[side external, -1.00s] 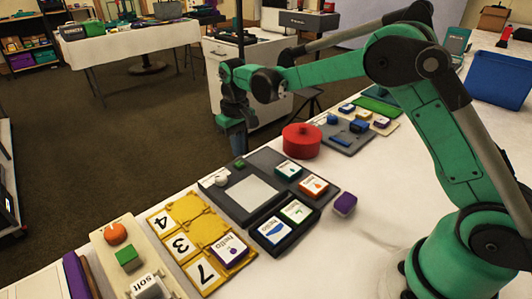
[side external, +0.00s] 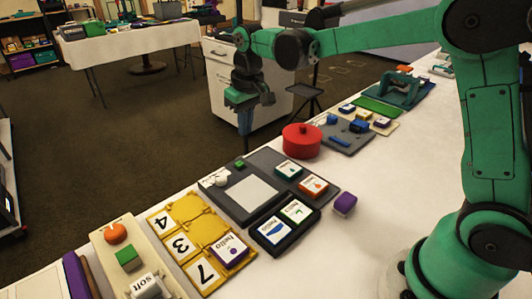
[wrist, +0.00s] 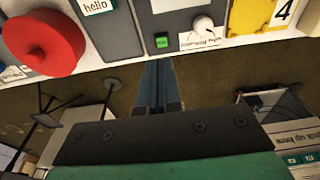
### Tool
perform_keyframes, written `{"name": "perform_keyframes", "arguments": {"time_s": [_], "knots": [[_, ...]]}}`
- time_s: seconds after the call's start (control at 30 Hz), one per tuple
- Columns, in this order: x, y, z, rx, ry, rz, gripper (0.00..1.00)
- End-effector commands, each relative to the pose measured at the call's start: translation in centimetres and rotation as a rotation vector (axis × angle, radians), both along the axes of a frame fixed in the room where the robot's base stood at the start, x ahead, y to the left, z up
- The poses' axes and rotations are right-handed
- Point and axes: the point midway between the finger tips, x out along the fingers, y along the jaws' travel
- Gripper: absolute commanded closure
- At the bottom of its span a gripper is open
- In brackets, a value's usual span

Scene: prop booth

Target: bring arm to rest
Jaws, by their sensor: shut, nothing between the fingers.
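My green arm reaches out from the right in the side external view. My gripper (side external: 244,122) hangs pointing down past the far edge of the white table (side external: 300,225), over the floor. Its blue-grey fingers are together with nothing between them. In the wrist view the gripper (wrist: 158,72) also shows shut and empty, close to the table edge. The grey board (side external: 225,200) with a white knob and a small green block (side external: 239,163) lies near it on the table, apart from the fingers.
A red round pot (side external: 301,141) stands behind the grey board. A yellow number tray (side external: 185,238), a dark card tray (side external: 284,225) and a purple block (side external: 345,203) lie on the table. A white drawer cabinet (side external: 235,75) stands beyond the gripper.

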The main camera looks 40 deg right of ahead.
Motion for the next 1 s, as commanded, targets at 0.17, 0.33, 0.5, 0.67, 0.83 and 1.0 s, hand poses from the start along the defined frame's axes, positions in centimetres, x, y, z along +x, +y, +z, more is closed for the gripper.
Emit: {"name": "perform_keyframes", "arguments": {"time_s": [0.17,0.33,0.5,0.67,0.83,1.0], "knots": [[-4.2,-0.2,2.8,0.000,-0.137,-0.001,1.00],[-8.4,-0.3,3.6,0.000,-0.268,0.000,1.00],[-11.9,-0.3,2.9,0.000,-0.387,0.000,1.00],[-13.9,-0.4,1.8,-0.001,-0.463,-0.001,1.00],[-14.5,-0.4,1.3,-0.001,-0.494,-0.001,1.00],[-14.5,-0.4,1.2,-0.001,-0.496,-0.001,1.00]]}}
